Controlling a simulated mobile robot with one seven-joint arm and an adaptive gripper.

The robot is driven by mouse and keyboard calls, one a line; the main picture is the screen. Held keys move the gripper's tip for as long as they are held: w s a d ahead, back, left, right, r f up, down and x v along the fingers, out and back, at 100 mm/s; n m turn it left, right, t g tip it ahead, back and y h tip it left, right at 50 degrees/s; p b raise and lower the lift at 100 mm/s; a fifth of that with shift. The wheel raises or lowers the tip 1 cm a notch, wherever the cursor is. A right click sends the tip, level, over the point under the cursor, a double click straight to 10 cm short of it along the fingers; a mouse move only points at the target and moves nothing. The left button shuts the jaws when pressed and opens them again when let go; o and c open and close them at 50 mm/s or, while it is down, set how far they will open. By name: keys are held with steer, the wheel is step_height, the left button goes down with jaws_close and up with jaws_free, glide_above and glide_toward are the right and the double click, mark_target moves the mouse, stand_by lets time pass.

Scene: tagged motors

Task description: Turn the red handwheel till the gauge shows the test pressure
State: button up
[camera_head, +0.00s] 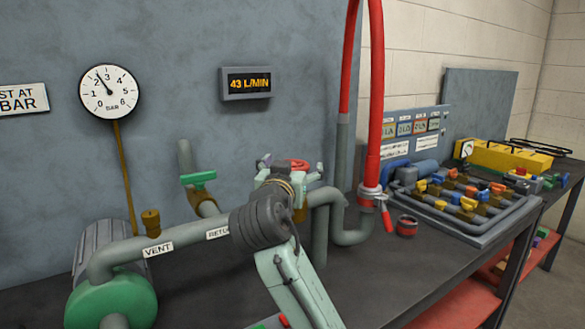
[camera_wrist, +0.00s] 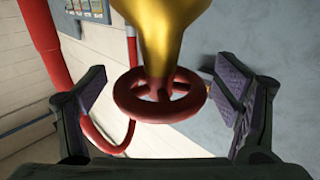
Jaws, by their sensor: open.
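The red handwheel (camera_wrist: 160,96) sits between the spread fingers of my open gripper (camera_wrist: 165,98) in the wrist view, apparently touching neither. A brass body hides part of its far side. In the head view the handwheel (camera_head: 299,163) shows as a small red patch, partly hidden by my gripper (camera_head: 292,170). The round white gauge (camera_head: 109,92) hangs on the wall at upper left; its needle points up and left, near the 2, on a 0 to 6 bar scale. The sign (camera_head: 22,99) beside it is cut off by the picture edge; "ST AT" and "BAR" show, no number.
A display (camera_head: 246,83) reads 43 L/MIN. A green-handled valve (camera_head: 198,179) and the pipe labelled VENT (camera_head: 158,250) stand left of my arm. A red hose (camera_head: 375,95) rises to the right. A tray of valves (camera_head: 465,228) lies on the bench's right.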

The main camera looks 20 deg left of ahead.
steer(key=shift+s, duration=0.15)
steer(key=s+d, duration=0.2)
steer(key=s, duration=0.9)
steer(key=shift+s, duration=0.3)
